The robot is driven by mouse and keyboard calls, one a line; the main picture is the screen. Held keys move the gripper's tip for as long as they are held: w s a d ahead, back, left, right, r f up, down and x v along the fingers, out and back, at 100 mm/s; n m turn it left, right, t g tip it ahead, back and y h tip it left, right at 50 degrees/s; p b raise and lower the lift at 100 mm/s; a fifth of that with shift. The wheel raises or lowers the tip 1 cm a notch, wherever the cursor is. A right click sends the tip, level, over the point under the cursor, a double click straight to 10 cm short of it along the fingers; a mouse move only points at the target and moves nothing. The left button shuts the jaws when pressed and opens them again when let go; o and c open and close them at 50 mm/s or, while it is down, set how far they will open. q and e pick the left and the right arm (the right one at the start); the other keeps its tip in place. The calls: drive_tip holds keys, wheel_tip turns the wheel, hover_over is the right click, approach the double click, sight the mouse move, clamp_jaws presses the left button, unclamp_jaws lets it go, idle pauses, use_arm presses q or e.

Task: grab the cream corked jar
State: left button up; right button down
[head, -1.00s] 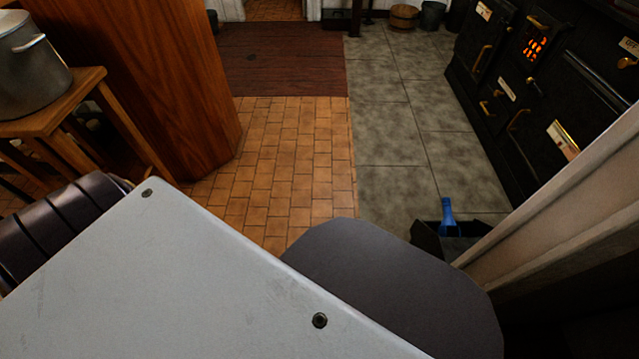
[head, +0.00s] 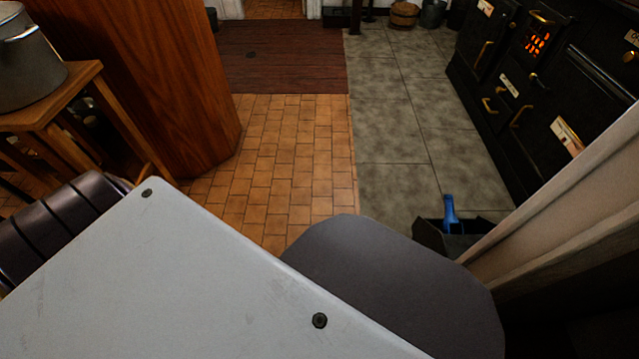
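No cream corked jar shows in the head view. Neither of my grippers is in view, so what they hold cannot be seen. Parts of my own body fill the lower part of the view and hide the floor close to me.
A metal pot (head: 28,65) stands on a wooden stool (head: 62,98) at left, beside a wooden cabinet side (head: 165,80). A black stove (head: 545,95) lines the right. A black box (head: 437,240) with a blue bottle (head: 450,214) sits nearby. The tiled floor (head: 285,150) ahead is clear.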

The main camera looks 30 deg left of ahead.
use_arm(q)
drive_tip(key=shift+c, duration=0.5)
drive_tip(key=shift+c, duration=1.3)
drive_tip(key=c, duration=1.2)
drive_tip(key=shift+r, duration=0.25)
